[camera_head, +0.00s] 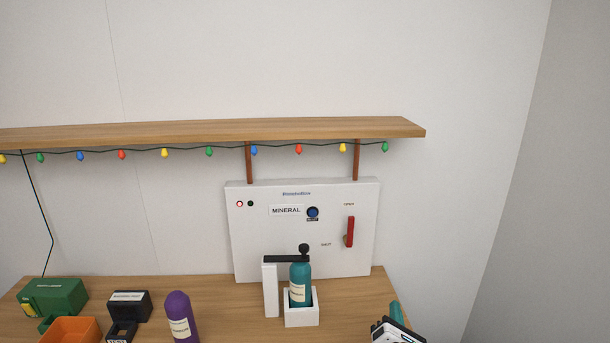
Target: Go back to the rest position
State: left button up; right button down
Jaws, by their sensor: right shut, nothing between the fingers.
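My right gripper (394,325) shows at the bottom edge, right of centre, beside the right end of the wooden counter. It is shut and empty, and its lower part is cut off by the frame. My left gripper is not in view. A white panel (268,247) labelled MINERAL stands at the back of the counter, with a blue knob (313,212) and a red lever (350,232) that is upright. In front of it a teal bottle (300,285) stands upright in a white holder (301,319), under a black arm on a white post (270,290).
The wooden counter (220,297) holds a purple bottle (180,318), a black box (130,305), an orange bin (70,331) and a green box (55,297) on the left. A wooden shelf (210,132) with coloured lights hangs above. The space right of the counter is clear up to the wall.

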jog(key=s+d+f+m+g, duration=0.1)
jog(key=s+f+m+g, duration=0.35)
jog(key=s+m, duration=0.4)
jog(key=s+d+f+m+g, duration=0.1)
jog(key=s+f+m+g, duration=0.2)
jog(key=s+f+m, duration=0.35)
jog(key=s+a+m+g+y, duration=0.25)
jog(key=s+m, duration=0.25)
jog(key=s, duration=0.5)
jog(key=s+a+m+g+y, duration=0.1)
jog(key=s+m+g, duration=0.35)
jog(key=s, duration=0.65)
notch_tip(320, 180, down, 27)
jog(key=b, duration=0.2)
jog(key=s+d+f+g+b, duration=0.1)
jog(key=s+d+f+g, duration=0.1)
jog(key=s+f, duration=1.5)
jog(key=shift+d+f+b, duration=0.35)
jog(key=shift+f+b, duration=0.05)
jog(key=shift+f, duration=0.45)
